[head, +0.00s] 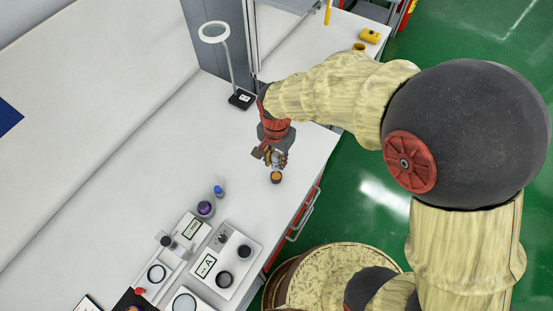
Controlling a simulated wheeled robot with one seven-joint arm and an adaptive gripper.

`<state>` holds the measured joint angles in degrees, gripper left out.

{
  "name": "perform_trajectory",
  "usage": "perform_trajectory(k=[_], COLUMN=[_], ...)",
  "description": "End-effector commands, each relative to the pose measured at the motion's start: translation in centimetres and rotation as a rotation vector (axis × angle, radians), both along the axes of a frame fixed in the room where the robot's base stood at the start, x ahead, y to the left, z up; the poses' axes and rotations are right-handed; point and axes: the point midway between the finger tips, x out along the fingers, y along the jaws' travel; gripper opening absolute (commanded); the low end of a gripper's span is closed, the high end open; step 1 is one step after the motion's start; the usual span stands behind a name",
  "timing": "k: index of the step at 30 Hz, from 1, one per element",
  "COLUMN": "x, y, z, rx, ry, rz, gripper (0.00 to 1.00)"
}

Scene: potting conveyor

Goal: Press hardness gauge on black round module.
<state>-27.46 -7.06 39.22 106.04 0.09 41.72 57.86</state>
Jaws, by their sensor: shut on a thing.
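My gripper (275,160) is over the right part of the white bench, pointing down. It is shut on a small pale thing, apparently the hardness gauge (278,157), mostly hidden by the fingers. Just below the fingertips is a small round dark piece with an orange top (276,177), near the bench's front edge. It may be the black round module; I cannot tell whether the gauge touches it. Other dark round pieces lie on the white plate marked A (244,252), at lower left.
A ring lamp on a stand (214,33) rises behind my gripper, beside a grey upright panel (220,60). A purple-topped round piece (205,208) and a blue-capped bottle (219,191) stand left of the gripper. The bench's left side is mostly clear.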

Motion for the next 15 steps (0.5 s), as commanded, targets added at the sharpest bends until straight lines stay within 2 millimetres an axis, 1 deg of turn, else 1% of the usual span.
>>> perform_trajectory(k=[5,15], x=[0.0,0.0], y=[0.0,0.0], z=[0.1,-2.4], rx=[0.000,-0.001], ry=[0.000,0.001], rz=[0.000,0.000], gripper=[0.00,0.00])
